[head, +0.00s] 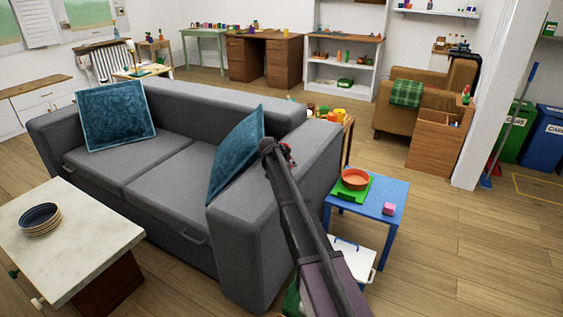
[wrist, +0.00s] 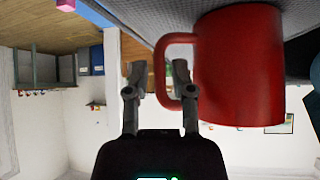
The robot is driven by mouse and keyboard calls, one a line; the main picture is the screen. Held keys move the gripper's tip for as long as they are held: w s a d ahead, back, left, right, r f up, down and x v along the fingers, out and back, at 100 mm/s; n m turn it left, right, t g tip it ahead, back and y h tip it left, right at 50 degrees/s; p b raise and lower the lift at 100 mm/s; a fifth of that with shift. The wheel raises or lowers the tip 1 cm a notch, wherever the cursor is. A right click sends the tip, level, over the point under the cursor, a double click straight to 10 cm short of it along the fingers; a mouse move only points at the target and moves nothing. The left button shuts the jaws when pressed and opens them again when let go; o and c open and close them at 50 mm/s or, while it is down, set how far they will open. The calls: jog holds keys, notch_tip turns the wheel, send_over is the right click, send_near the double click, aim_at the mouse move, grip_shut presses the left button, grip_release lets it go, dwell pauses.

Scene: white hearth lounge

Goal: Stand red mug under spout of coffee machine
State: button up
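The red mug (wrist: 240,70) is large at the right of the wrist view, which shows the room upside down. It appears upright on or just above the sofa's grey fabric. Its handle points toward my gripper (wrist: 159,75). My fingers are apart, one on either side of the handle's outer bar, with the right finger overlapping the handle opening. Gaps show between bar and fingers. In the head view my arm ends over the sofa's right armrest and hides most of the mug; only a small red patch shows there. I cannot make out a coffee machine.
The grey sofa (head: 148,177) lies under and left of my arm. A blue table (head: 396,195) with an orange bowl (head: 355,180) and pink cube (head: 389,209) stands right of it. A pale-topped table (head: 85,235) with plates is front left.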

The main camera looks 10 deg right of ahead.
dwell(0.4)
grip_shut()
jog(key=shift+r, duration=0.15)
notch_tip(320, 180, up, 4)
jog(key=p, duration=0.4)
jog(key=shift+f, duration=0.2)
jog(key=s+a, duration=0.3)
jog(key=s, duration=0.4)
jog(key=s+a+r+p, duration=0.1)
jog(key=s+a, duration=0.3)
jog(key=s, duration=0.3)
jog(key=shift+s, duration=0.25)
